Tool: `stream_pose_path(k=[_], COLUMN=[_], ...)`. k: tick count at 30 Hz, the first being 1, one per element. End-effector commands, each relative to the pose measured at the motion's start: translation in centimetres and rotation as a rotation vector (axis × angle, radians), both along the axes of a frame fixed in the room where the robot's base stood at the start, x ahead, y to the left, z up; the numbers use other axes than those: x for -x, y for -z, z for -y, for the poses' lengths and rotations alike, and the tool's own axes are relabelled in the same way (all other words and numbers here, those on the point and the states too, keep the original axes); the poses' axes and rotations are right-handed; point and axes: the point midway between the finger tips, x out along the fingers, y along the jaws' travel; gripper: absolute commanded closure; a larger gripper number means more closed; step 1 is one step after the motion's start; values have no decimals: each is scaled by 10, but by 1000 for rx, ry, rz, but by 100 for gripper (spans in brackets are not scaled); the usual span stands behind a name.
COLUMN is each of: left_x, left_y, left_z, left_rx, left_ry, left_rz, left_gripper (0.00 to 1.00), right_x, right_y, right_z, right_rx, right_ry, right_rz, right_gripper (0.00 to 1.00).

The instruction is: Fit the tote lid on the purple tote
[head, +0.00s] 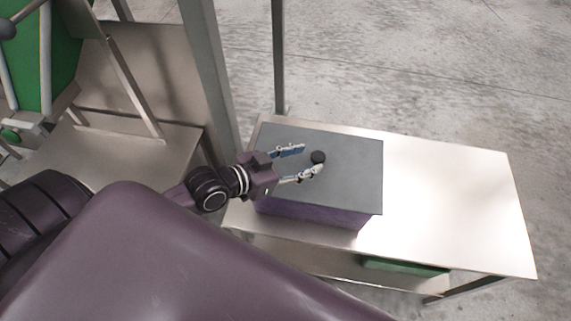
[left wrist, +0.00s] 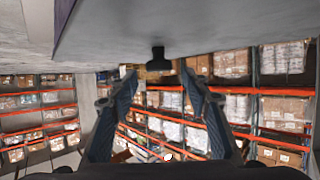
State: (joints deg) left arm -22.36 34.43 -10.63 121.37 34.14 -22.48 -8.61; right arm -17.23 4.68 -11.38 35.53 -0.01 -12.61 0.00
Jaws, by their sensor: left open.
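The purple tote (head: 312,213) stands on a pale metal table. The grey tote lid (head: 350,180) lies over its top and looks flat and roughly lined up with its walls; whether it is fully seated I cannot tell. A dark round knob (head: 318,157) stands up from the lid. My left gripper (head: 311,161) is open over the lid, its fingers pointing at the knob, with the knob close to the fingertips. In the left wrist view the knob (left wrist: 158,60) shows between and just beyond the open fingers, apart from both. My right gripper is not in view.
The metal table (head: 455,200) is bare to the right of the tote. A metal post (head: 213,75) rises left of the tote, with a bench and green equipment beyond. A green item (head: 405,267) lies below the tabletop. Racks of boxes (left wrist: 270,90) stand in the background.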

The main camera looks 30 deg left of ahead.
Motion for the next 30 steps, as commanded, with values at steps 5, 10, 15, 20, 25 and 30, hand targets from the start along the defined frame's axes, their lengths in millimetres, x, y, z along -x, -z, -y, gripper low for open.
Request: stream_pose_path(k=[5,10,15,20,25,30], left_x=[26,43,52,56,56,56], left_y=[-10,-18,-24,-26,-27,-27], left_z=[-13,-22,-28,-29,-30,-30], left_rx=[-2,-1,1,1,1,1], left_ry=[1,1,1,1,2,2], left_rz=[-2,-3,-2,-2,0,0], left_gripper=[56,56,56,56,56,56], right_x=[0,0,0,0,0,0], right_y=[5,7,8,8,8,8], right_z=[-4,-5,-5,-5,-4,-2], right_rx=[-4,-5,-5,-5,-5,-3], right_ry=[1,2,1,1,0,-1], right_rz=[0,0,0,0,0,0], right_gripper=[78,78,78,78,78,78])
